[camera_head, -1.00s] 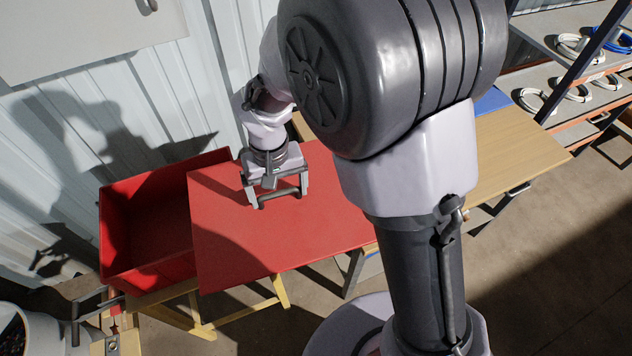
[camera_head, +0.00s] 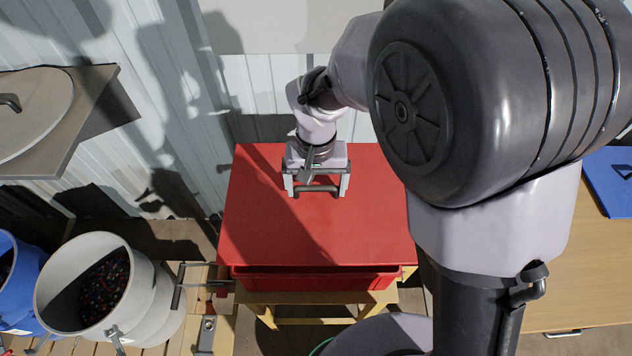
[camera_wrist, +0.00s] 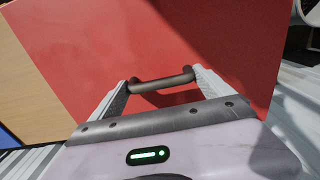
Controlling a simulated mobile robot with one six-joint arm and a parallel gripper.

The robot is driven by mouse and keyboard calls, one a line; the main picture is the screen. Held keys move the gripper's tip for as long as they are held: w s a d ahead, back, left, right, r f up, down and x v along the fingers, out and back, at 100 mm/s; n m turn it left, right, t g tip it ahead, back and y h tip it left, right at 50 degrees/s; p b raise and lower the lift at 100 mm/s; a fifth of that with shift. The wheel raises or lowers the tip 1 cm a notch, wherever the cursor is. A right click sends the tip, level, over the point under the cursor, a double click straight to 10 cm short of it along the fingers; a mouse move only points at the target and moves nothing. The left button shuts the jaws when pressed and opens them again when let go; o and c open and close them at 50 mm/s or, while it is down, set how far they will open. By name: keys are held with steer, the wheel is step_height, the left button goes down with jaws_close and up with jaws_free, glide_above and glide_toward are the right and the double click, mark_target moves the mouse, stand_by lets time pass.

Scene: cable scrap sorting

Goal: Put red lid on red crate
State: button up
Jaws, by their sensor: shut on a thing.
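The red lid (camera_head: 270,220) is a flat red panel with a dark bar handle. My gripper (camera_head: 317,190) is shut on this handle, which also shows between the fingers in the wrist view (camera_wrist: 162,82). The lid lies over the red crate (camera_head: 315,279) in the head view. The crate's front wall shows below the lid's near edge; the rest of the crate is hidden under the lid. I cannot tell whether the lid touches the crate's rim or hangs just above it.
The crate stands on a yellow wooden stand (camera_head: 320,298). A white bucket (camera_head: 85,290) of dark bits and a blue bucket (camera_head: 15,285) stand at left. A grey shelf with a round lid (camera_head: 35,105) is above them. A wooden table with a blue lid (camera_head: 612,180) is at right.

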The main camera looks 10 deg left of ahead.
mark_target(316, 206)
step_height(316, 206, down, 9)
steer(key=b, duration=0.7)
steer(key=shift+f, duration=0.15)
stand_by(0.3)
steer(key=o, duration=1.8)
